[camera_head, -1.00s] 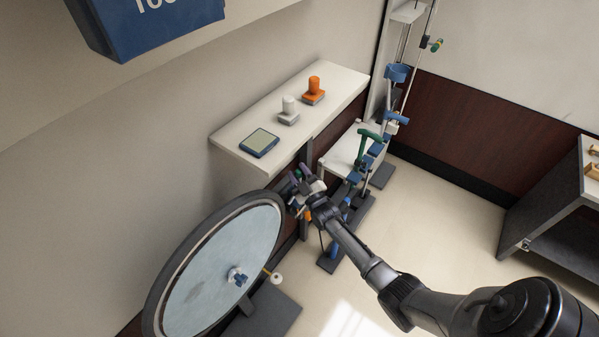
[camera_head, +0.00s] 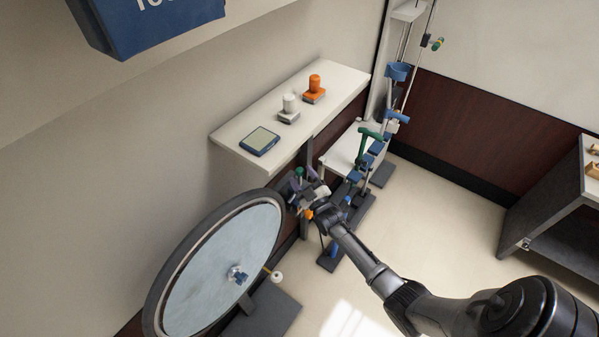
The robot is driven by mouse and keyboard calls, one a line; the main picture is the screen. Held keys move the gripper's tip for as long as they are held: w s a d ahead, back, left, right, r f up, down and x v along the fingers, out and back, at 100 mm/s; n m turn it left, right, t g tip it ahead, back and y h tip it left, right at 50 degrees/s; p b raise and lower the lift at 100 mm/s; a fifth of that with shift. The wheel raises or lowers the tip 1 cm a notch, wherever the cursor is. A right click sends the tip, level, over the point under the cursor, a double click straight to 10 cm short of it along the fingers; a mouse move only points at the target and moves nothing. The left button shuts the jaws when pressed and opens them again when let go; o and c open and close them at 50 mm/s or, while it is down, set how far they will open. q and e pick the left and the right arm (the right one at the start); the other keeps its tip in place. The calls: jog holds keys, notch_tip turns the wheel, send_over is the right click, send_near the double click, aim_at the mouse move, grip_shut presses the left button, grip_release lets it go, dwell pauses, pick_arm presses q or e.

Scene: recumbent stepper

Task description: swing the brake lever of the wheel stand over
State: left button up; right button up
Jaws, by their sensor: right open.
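The wheel stand's large wheel (camera_head: 215,262), a grey disc with a dark rim, stands tilted at the lower left on a dark base (camera_head: 272,315). A short yellow rod with a white knob (camera_head: 277,277) sticks out right of the hub. A small green knob (camera_head: 299,172) shows by the wheel's upper right rim. I cannot tell for certain which part is the brake lever. My right gripper (camera_head: 298,192) is open beside that upper right rim, close to the green knob. Its fingertips are small and partly hidden, so contact cannot be told. My left gripper is out of view.
A white wall shelf (camera_head: 237,131) above the wheel holds a green-grey pad (camera_head: 260,141), a white knob block (camera_head: 289,108) and an orange one (camera_head: 314,89). Behind the gripper stands a blue and green stepper frame (camera_head: 372,142).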

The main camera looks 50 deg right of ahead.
jog(key=v, duration=1.1)
jog(key=shift+s+f+b, duration=0.2)
jog(key=shift+s+b, duration=0.05)
jog(key=shift+b, duration=0.1)
